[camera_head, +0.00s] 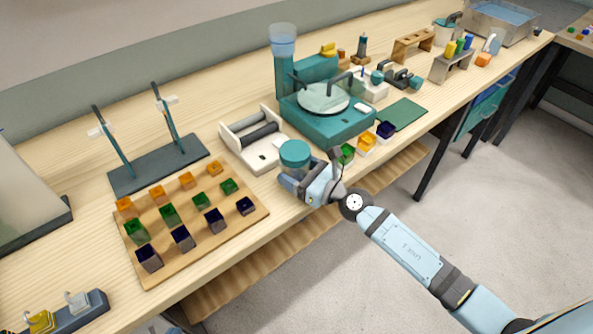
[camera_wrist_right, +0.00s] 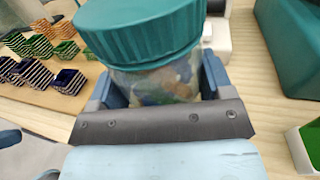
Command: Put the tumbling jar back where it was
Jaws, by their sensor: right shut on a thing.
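The tumbling jar, clear with a teal screw lid (camera_head: 295,152), is upright in my right gripper (camera_head: 300,172), near the front edge of the bench. In the right wrist view the jar (camera_wrist_right: 155,82) sits between the two fingers, with mixed coloured pieces inside. Its base is hidden, so I cannot tell whether it touches the bench. A white roller stand (camera_head: 262,165) with dark rollers lies just behind and left of the jar. No jar shows on its rollers. My left gripper is not in view.
A wooden board (camera_head: 186,237) with several coloured bins is to the left. A teal machine (camera_head: 325,128) with a round plate stands behind right. Small bins, including a yellow one (camera_head: 366,142), sit right of my gripper. A dark stand with two rods (camera_head: 155,168) is at back left.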

